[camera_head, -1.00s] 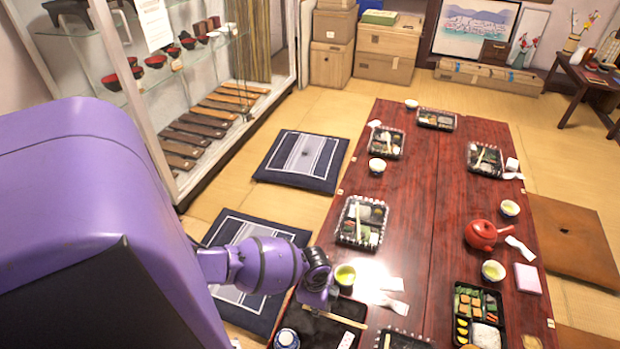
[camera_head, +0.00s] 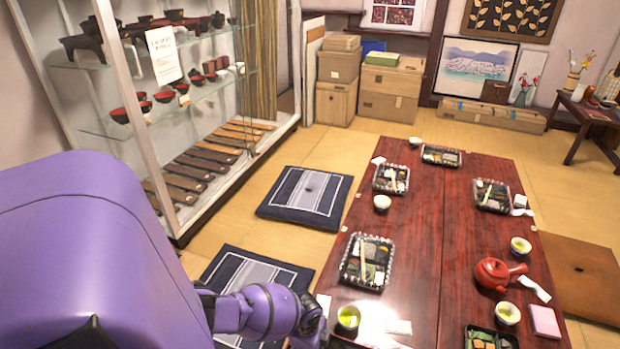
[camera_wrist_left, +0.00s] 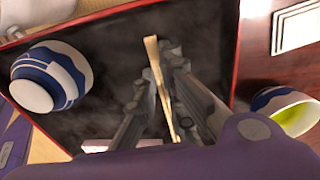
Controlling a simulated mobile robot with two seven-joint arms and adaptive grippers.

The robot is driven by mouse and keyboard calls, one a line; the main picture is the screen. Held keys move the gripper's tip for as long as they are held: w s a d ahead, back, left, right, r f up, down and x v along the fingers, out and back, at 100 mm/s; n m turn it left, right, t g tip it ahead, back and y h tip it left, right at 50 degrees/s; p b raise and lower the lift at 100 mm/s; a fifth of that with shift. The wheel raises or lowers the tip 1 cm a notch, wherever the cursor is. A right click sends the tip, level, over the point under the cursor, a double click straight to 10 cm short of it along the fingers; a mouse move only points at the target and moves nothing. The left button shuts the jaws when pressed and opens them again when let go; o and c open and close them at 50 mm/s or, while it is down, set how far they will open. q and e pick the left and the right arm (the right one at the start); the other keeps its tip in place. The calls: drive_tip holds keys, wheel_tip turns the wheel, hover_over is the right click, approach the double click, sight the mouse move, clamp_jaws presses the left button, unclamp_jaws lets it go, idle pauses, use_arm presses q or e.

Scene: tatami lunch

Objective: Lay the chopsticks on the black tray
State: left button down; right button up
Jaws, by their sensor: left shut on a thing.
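The pale wooden chopsticks (camera_wrist_left: 152,52) show in the left wrist view. My left gripper (camera_wrist_left: 165,82) is shut on them. They are over the black tray (camera_wrist_left: 208,48), which has a red rim; I cannot tell whether they touch its surface. My right gripper is not in view.
A green tea cup (camera_head: 348,318) stands right of my left wrist; it also shows beside the tray in the left wrist view (camera_wrist_left: 288,108). A bento box (camera_head: 367,262) lies beyond it on the red table (camera_head: 420,250). A red teapot (camera_head: 492,272) is farther right.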

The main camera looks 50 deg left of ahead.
use_arm(q)
drive_tip(key=shift+s+d+f+b, duration=0.2)
drive_tip(key=shift+s+f+b, duration=0.25)
drive_tip(key=shift+f+b, duration=0.15)
drive_tip(key=c, duration=1.9)
unclamp_jaws()
drive_tip(key=shift+s+f, duration=0.1)
drive_tip(key=shift+o, duration=0.2)
drive_tip(key=shift+a+f, duration=0.1)
drive_tip(key=shift+f, duration=0.15)
drive_tip(key=shift+w+a+r, duration=0.1)
drive_tip(key=shift+w+r, duration=0.15)
drive_tip(key=shift+w, duration=0.05)
